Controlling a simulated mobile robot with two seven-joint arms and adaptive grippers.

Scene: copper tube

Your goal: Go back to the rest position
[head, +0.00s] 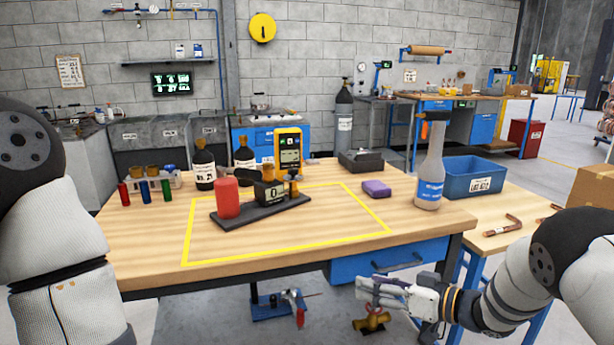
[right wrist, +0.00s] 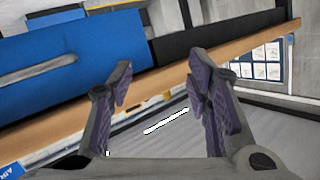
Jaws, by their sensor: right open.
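My right gripper (head: 372,290) hangs low in front of the wooden table's front edge, below its top, near the blue drawer. In the right wrist view, the gripper's two fingers (right wrist: 160,88) stand apart with nothing between them. My left arm shows at the left edge of the head view, but its gripper is out of view. A bent copper tube (head: 502,226) lies on the lower side table at the right, away from the right gripper.
A blue bin (head: 472,180) stands behind right. The blue drawer (head: 390,262) is close to the right gripper.

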